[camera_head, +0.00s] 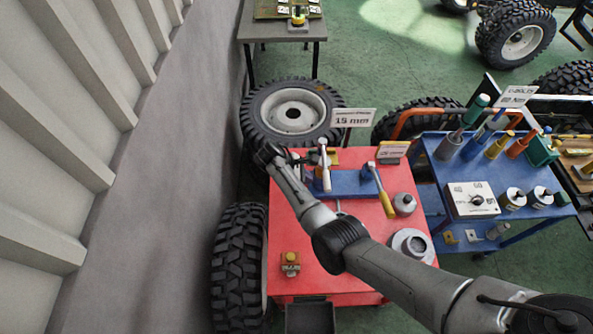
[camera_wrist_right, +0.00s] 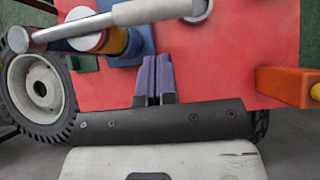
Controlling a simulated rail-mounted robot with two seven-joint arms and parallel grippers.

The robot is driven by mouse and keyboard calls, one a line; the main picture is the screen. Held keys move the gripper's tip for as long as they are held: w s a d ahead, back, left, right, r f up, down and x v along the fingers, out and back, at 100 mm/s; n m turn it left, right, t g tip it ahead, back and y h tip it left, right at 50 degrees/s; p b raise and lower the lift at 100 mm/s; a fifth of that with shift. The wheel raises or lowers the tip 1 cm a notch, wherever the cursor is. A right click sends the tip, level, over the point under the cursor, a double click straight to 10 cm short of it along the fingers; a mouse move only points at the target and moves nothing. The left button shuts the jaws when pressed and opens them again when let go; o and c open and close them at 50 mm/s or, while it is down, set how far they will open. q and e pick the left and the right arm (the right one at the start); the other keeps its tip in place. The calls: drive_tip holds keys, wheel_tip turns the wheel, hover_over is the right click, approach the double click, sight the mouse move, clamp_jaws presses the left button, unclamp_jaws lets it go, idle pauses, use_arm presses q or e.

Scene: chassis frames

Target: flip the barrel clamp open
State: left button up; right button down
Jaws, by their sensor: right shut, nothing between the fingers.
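A clamp with a long silver lever (camera_head: 323,165) stands on a blue base (camera_head: 347,183) on the red table. In the right wrist view the silver lever (camera_wrist_right: 140,14) lies across the top left, above a blue and yellow body (camera_wrist_right: 119,42). Whether the clamp is latched I cannot tell. My right gripper (camera_head: 270,154) is at the left edge of the table, left of the lever and apart from it. Its purple fingers (camera_wrist_right: 153,76) are together and empty. A yellow-handled tool (camera_head: 384,202) leans at the base's right end. My left gripper is not in view.
Round metal parts (camera_head: 410,243) lie at the right. A wheel (camera_head: 293,110) lies behind. A blue cart (camera_head: 470,170) stands right.

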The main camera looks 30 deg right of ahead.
sight(325, 166)
drive_tip(key=shift+s+d+f+p, duration=0.2)
drive_tip(key=shift+s+d, duration=0.3)
drive_tip(key=shift+d, duration=0.25)
drive_tip(key=shift+s+d+f+p, duration=0.1)
drive_tip(key=shift+s+d+p, duration=0.1)
drive_tip(key=shift+s+d, duration=0.4)
drive_tip(key=shift+w+d, duration=0.1)
drive_tip(key=shift+w, duration=0.1)
drive_tip(key=shift+d+r, duration=0.1)
